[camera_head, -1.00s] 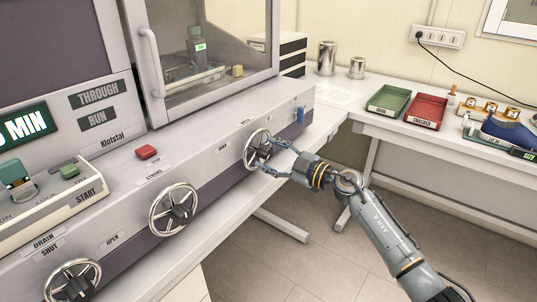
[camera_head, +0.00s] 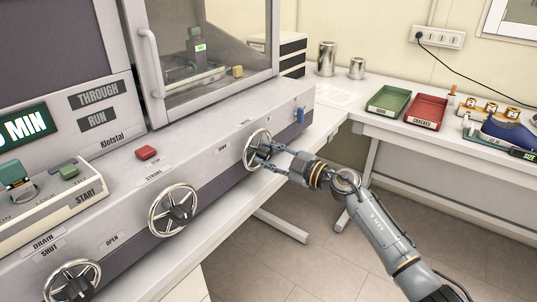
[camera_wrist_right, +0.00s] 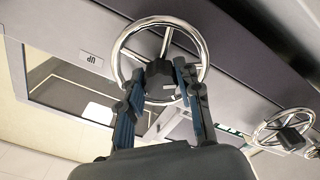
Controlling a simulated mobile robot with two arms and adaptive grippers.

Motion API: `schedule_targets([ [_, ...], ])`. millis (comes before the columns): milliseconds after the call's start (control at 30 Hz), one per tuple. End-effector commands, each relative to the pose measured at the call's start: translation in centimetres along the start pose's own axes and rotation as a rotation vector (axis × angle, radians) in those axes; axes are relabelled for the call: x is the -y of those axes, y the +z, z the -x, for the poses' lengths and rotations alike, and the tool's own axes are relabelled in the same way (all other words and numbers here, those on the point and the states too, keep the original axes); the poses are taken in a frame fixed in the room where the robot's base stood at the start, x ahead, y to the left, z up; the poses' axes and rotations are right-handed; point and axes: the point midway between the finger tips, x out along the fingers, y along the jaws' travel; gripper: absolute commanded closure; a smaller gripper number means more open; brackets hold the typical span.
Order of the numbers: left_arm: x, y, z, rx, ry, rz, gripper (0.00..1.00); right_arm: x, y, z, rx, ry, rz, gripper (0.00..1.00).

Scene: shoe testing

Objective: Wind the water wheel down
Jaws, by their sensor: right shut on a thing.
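The far handwheel (camera_head: 246,153) on the machine's sloping front has a chrome rim and a dark central hub. A label reading UP stands beside this wheel (camera_wrist_right: 115,58) in the right wrist view; its name label is too small to read. My right gripper (camera_head: 267,155) is at the wheel's front, shut on the dark hub (camera_wrist_right: 160,74), with one finger on each side of it. The fingers hide part of the hub and lower rim. My left gripper is not in view.
Two other handwheels, a middle one (camera_head: 151,212) and a near one (camera_head: 48,285), sit along the same front. A blue lever (camera_head: 300,115) is just right of the held wheel. A green tray (camera_head: 370,108) and a red tray (camera_head: 411,120) stand on the back table.

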Motion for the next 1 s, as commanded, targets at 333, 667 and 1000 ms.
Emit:
schedule_targets([
  [333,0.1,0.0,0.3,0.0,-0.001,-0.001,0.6,0.0,0.1,0.0,0.002,-0.002,0.226,0.97],
  [667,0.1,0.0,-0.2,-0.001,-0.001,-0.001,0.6,0.0,0.2,0.0,0.002,-0.001,0.54,0.97],
  [1000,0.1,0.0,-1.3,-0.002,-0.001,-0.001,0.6,0.1,0.2,0.0,0.001,-0.002,0.864,0.97],
])
